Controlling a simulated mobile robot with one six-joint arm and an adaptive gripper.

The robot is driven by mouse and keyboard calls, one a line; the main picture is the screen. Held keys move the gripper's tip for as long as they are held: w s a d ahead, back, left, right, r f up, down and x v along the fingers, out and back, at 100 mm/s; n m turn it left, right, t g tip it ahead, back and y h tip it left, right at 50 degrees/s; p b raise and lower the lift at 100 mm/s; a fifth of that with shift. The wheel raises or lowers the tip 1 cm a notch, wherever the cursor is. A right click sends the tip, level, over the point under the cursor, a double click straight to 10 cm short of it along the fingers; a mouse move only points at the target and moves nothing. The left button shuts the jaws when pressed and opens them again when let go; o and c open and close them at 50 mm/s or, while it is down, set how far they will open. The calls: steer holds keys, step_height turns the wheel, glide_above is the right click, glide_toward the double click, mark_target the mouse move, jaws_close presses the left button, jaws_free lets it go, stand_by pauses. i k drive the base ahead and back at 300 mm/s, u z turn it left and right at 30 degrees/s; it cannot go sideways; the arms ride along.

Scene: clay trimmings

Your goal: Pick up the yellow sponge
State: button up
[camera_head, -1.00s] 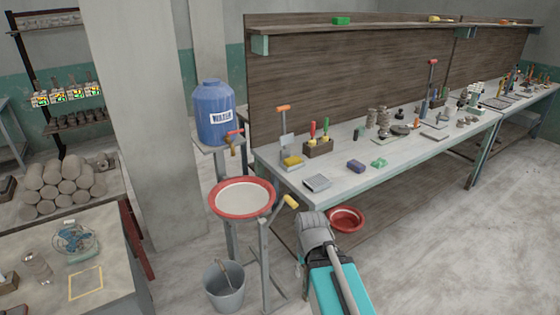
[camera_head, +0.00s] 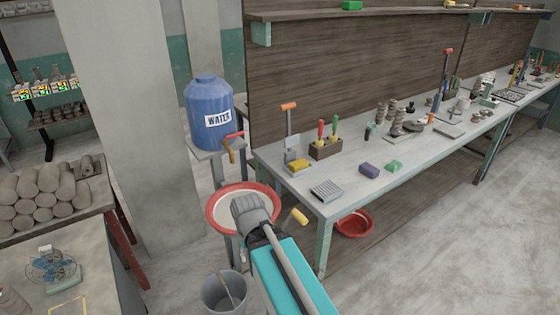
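A yellow sponge (camera_head: 300,166) lies near the left end of the long workbench (camera_head: 348,190), in front of an orange-handled scraper. My arm reaches up from the bottom of the picture. Its grey end, with my gripper (camera_head: 246,203), overlaps the red-rimmed basin in the picture, below and left of the sponge and clear of it. The fingers cannot be made out, so whether they are open or shut does not show. Another small yellow item (camera_head: 452,4) sits on the wall shelf, cut by the top edge.
A wooden tool box (camera_head: 325,150), a grey ridged block (camera_head: 327,191), a purple block (camera_head: 369,170) and a green piece (camera_head: 394,166) lie near the sponge. The red-rimmed basin (camera_head: 213,211), blue water barrel (camera_head: 208,112) and bucket (camera_head: 213,294) stand left of the bench. Open floor lies right.

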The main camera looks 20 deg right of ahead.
mark_target(296, 166)
steer(key=z, duration=0.05)
steer(key=i, duration=0.9)
steer(key=z, duration=0.3)
